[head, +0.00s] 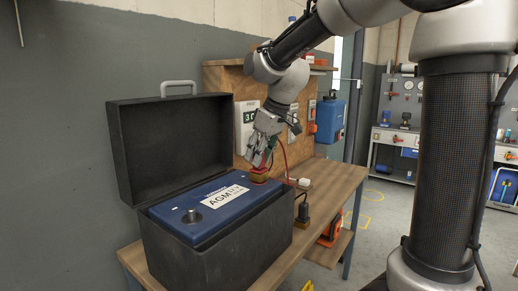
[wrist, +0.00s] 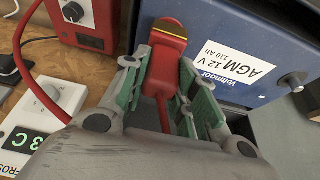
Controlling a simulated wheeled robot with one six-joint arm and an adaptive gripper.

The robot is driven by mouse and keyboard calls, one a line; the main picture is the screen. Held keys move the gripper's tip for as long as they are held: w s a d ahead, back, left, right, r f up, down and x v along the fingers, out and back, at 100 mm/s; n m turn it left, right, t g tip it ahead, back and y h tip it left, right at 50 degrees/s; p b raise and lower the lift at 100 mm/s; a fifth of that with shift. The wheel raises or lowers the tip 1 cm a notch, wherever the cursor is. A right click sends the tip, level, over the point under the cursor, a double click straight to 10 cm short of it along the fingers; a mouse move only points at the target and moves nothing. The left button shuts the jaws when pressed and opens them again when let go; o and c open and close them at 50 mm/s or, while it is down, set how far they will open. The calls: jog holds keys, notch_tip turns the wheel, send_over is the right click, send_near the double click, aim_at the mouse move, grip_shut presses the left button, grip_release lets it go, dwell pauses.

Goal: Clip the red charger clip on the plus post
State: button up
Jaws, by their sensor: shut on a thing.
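The red charger clip (wrist: 166,50) is held between the green-padded fingers of my gripper (wrist: 160,80), and its jaw end points away from the wrist. In the head view my gripper (head: 258,155) is over the far end of the blue battery (head: 180,212), which sits in an open black box. In the wrist view the clip's jaw overlaps the edge of the battery (wrist: 215,30). A bare grey post (head: 192,215) stands on the battery's near end and also shows in the wrist view (wrist: 292,82). The plus post is not visible; I cannot tell whether the clip touches it.
The box's raised lid (head: 170,140) stands to the left of my gripper. A red charger (wrist: 85,22) with a knob is beside the battery on the wooden bench (head: 333,185). A red cable (wrist: 35,75) curves near my gripper.

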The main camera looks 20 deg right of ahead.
jog(key=shift+f, duration=0.25)
jog(key=o, duration=1.1)
jog(key=shift+o, duration=0.2)
jog(key=v, duration=1.2)
jog(key=s+d+f+m+h, duration=0.1)
jog(key=s+d+f+m, duration=0.1)
jog(key=s+d+f, duration=0.2)
jog(key=s+d+f+m, duration=0.2)
jog(key=s+d+f, duration=0.2)
jog(key=s, duration=0.7)
jog(key=s+d+f+m+h, duration=0.1)
jog(key=s+d+f+m, duration=0.2)
jog(key=s, duration=0.4)
notch_tip(320, 180, down, 3)
jog(key=shift+s+d+r+t+h, duration=0.3)
jog(key=shift+s+d+t, duration=0.1)
jog(key=shift+d, duration=0.2)
